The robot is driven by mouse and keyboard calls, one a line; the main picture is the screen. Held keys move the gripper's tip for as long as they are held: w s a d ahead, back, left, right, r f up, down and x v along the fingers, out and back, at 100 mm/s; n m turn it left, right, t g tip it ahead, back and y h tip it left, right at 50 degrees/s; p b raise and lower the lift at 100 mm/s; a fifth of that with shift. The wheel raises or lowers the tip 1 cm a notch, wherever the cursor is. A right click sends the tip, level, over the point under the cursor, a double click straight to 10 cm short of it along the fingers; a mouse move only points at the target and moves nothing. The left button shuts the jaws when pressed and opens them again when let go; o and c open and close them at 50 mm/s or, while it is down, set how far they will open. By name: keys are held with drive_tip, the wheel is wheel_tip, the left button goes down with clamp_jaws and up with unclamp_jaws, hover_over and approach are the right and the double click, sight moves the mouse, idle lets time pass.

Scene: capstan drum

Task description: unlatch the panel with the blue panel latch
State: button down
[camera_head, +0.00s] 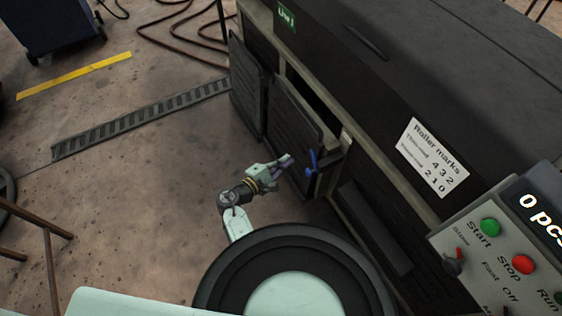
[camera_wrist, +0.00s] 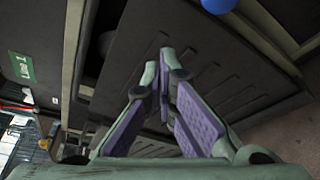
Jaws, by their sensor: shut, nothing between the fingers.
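The blue panel latch (camera_head: 312,163) sits at the right edge of a dark ribbed panel (camera_head: 292,115) on the machine's front. In the wrist view, part of a blue shape (camera_wrist: 218,4) shows at the top edge, cut off by the frame. The ribbed panel (camera_wrist: 215,65) fills much of that view, and its edge stands away from the frame, with a dark gap beside it. My gripper (camera_head: 288,157) is just left of the latch, apart from it as far as I can tell. Its purple-padded fingers (camera_wrist: 166,60) are shut and empty in front of the panel.
A second ribbed panel (camera_head: 248,85) stands left of the first. A control box with start and stop buttons (camera_head: 505,250) is at the lower right. A floor grate (camera_head: 140,118) and hoses (camera_head: 185,35) lie left of the machine. Open floor is around my arm.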

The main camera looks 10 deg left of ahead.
sight(311, 146)
drive_tip(key=x, duration=0.6)
drive_tip(key=shift+r+p, duration=0.1)
drive_tip(key=shift+p, duration=0.2)
drive_tip(key=s+d+r+p, duration=0.1)
drive_tip(key=s+d+p, duration=0.1)
drive_tip(key=s, duration=0.1)
drive_tip(key=shift+r, duration=0.4)
drive_tip(key=shift+s+d+r+m+b, duration=0.15)
drive_tip(key=shift+r+m+b, duration=0.15)
drive_tip(key=shift+m+b, duration=0.8)
drive_tip(key=shift+s+d+r+t+b, duration=0.25)
drive_tip(key=shift+s+r+b, duration=0.15)
drive_tip(key=shift+b, duration=0.2)
drive_tip(key=shift+s+d+r+t+b, duration=0.15)
drive_tip(key=shift+s+r+t+b, duration=0.1)
drive_tip(key=shift+r+b, duration=0.25)
